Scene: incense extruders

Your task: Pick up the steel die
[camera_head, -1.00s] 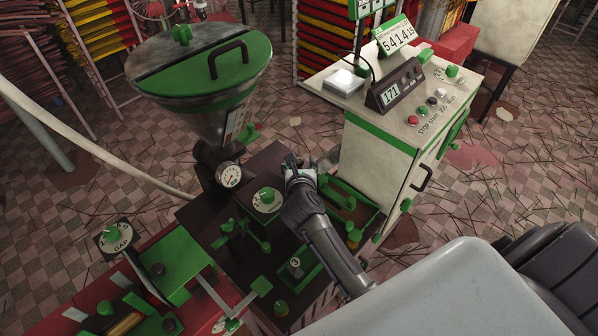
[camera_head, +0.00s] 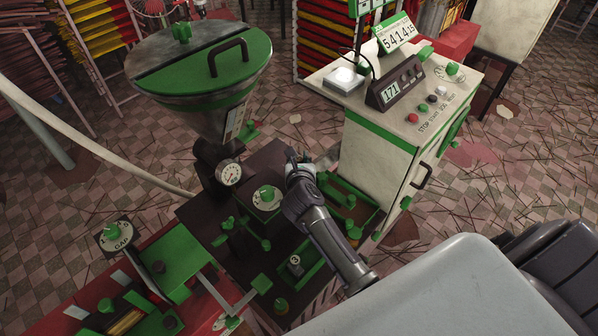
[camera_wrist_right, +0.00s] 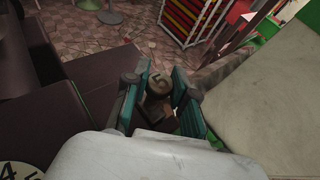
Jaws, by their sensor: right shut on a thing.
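My right gripper (camera_head: 296,160) is over the far part of the dark machine bench, beside the white control cabinet. In the right wrist view its teal-padded fingers (camera_wrist_right: 159,88) are shut on a round, dull brownish die marked 5 (camera_wrist_right: 158,82). The die's lower part is hard to make out, and in the head view the gripper hides it. I cannot tell its metal from its colour. Another small round piece, marked 3 (camera_head: 295,261), stands in the green-edged tray nearer to me. My left gripper is in neither view.
A large green-lidded hopper (camera_head: 205,75) with a gauge (camera_head: 229,173) stands left of the gripper. The white control cabinet (camera_head: 385,150) is close on its right. A green-knobbed dial (camera_head: 267,198) and a green-edged tray (camera_head: 350,187) lie near the arm.

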